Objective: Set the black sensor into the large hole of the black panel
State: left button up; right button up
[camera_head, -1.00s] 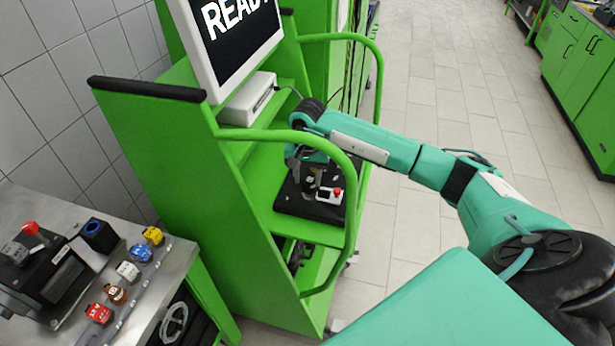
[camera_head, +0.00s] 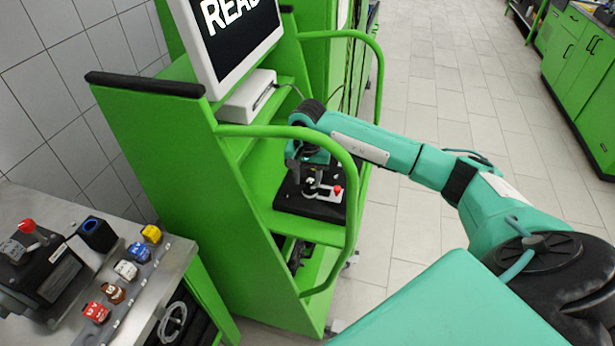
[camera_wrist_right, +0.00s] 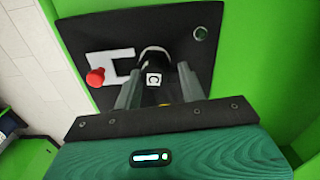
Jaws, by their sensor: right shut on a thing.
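The black panel (camera_head: 291,201) lies on a shelf of the green rack; it fills the upper part of the right wrist view (camera_wrist_right: 110,34). My right gripper (camera_wrist_right: 158,84) is over the panel, shut on the black sensor (camera_wrist_right: 153,62), a dark rounded piece with a white "C" label. The sensor is at the panel's surface between the fingers. The large hole is not clearly visible, and I cannot tell whether the sensor sits in it. In the head view my right gripper (camera_head: 309,178) partly hides that spot. My left gripper is not in view.
A white bracket with a red knob (camera_wrist_right: 95,77) is on the panel beside the left finger. A small hole (camera_wrist_right: 201,33) is near the panel's corner. The green rail (camera_head: 347,165) curves close in front of my right arm. A bench (camera_head: 22,203) with coloured blocks stands left.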

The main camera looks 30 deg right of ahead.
jog(key=shift+f+b, duration=0.45)
jog(key=shift+f, duration=0.05)
jog(key=o, duration=1.3)
jog(key=shift+r, duration=0.15)
jog(key=shift+r+p, duration=1.45)
jog(key=shift+r, duration=2.45)
